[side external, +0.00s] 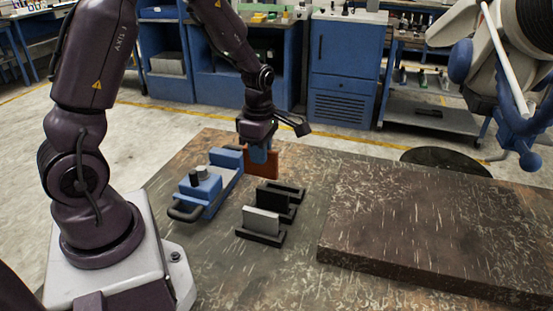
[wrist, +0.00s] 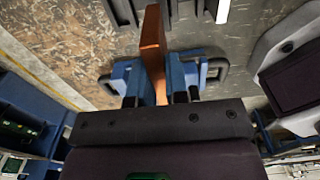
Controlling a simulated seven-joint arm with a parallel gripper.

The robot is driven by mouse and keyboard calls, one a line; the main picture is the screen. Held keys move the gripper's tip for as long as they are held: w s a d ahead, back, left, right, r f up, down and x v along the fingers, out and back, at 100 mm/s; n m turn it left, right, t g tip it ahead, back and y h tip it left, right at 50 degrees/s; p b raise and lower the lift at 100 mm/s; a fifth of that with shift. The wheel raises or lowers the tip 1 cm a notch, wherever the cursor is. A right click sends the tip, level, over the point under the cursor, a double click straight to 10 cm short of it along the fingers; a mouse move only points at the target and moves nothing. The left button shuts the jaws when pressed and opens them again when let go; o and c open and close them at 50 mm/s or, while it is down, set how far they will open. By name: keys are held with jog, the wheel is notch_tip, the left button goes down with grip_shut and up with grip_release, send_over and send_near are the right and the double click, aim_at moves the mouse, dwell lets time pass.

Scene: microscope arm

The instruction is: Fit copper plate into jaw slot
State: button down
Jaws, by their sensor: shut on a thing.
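My gripper (side external: 258,152) is shut on an upright copper plate (side external: 264,164), gripping its upper part. In the wrist view my gripper's fingers (wrist: 160,84) close on both sides of the copper plate (wrist: 153,42). A blue vise (side external: 212,186) with dark knobs and a handle lies on the table, left of the plate in the side view. In the wrist view the blue vise (wrist: 122,76) shows partly behind the fingers. Its jaw slot is hidden, and I cannot tell whether the plate touches the vise.
Two black slotted holders stand right of the vise: the nearer one (side external: 262,238) carries a grey plate (side external: 261,221), the farther one (side external: 287,193) a black plate (side external: 273,204). A thick dark slab (side external: 430,220) covers the table's right side. The front table area is clear.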

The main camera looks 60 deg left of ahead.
jog(key=s+d+r, duration=0.2)
jog(key=s+r, duration=0.1)
jog(key=s, duration=0.3)
jog(key=w+a+f, duration=0.1)
jog(key=a+f, duration=0.1)
jog(key=a, duration=0.8)
jog(key=a+f, duration=0.1)
jog(key=a, duration=0.9)
jog(key=shift+w+f, duration=0.35)
jog(key=shift+w, duration=0.05)
jog(key=shift+f, duration=2.9)
jog(key=shift+f, duration=1.15)
jog(key=c, duration=1.1)
grip_release()
jog(key=shift+o, duration=0.2)
jog(key=shift+f, duration=0.1)
